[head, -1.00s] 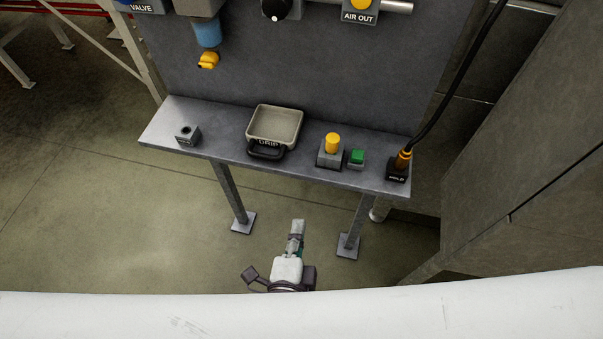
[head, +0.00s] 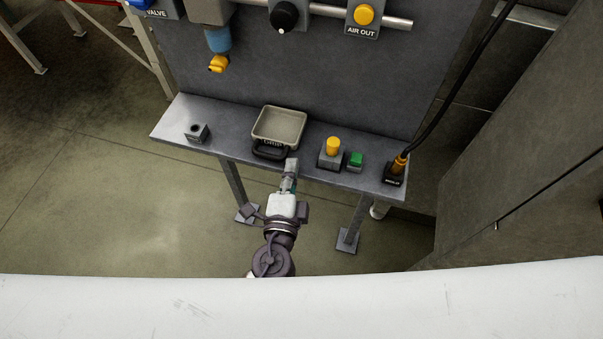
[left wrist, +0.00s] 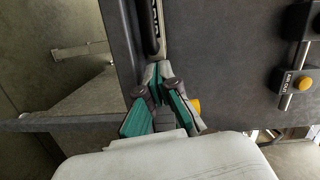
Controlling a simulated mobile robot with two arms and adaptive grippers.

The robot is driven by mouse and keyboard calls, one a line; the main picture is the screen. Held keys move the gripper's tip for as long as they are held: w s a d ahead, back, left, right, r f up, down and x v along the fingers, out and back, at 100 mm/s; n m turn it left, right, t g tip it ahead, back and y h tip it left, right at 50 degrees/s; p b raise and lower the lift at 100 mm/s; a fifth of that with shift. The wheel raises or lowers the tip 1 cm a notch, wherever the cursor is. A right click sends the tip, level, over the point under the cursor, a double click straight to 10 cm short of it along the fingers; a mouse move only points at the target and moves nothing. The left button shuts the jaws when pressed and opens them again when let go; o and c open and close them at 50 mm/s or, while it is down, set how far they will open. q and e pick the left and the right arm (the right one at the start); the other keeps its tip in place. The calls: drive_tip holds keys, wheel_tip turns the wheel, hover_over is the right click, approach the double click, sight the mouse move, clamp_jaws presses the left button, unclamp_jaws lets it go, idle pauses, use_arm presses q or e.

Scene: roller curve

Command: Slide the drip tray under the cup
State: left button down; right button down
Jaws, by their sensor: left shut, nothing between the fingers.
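The drip tray (head: 280,125) is a shallow beige tray with a black front handle (head: 268,151), resting on the grey shelf. The blue cup (head: 218,40) with a yellow drain fitting (head: 218,64) below it hangs on the panel, left of the tray and higher. My left gripper (head: 291,166) is shut and empty at the shelf's front edge, by the right end of the handle. In the left wrist view its fingertips (left wrist: 159,72) are close to the black handle (left wrist: 151,30); contact cannot be told. My right gripper is not in view.
On the grey shelf (head: 225,141) stand a small grey block with a hole (head: 197,133) at left, and a yellow-topped block (head: 332,150), a green block (head: 355,160) and a cable plug (head: 397,170) at right. The shelf is clear between the holed block and tray.

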sight(236, 156)
use_arm(q)
drive_tip(key=shift+w+a+f, duration=0.1)
drive_tip(key=shift+a, duration=0.35)
drive_tip(key=shift+w+a, duration=0.15)
drive_tip(key=shift+a, duration=0.25)
drive_tip(key=w+a, duration=0.1)
drive_tip(key=a, duration=0.2)
drive_tip(key=w+a+b, duration=0.1)
drive_tip(key=a, duration=0.2)
drive_tip(key=w+a, duration=0.1)
drive_tip(key=a, duration=0.2)
drive_tip(key=shift+a+f, duration=0.1)
drive_tip(key=shift+a, duration=0.1)
drive_tip(key=shift+w+a, duration=0.15)
drive_tip(key=shift+a, duration=0.2)
drive_tip(key=shift+a+r, duration=0.1)
drive_tip(key=shift+r, duration=0.1)
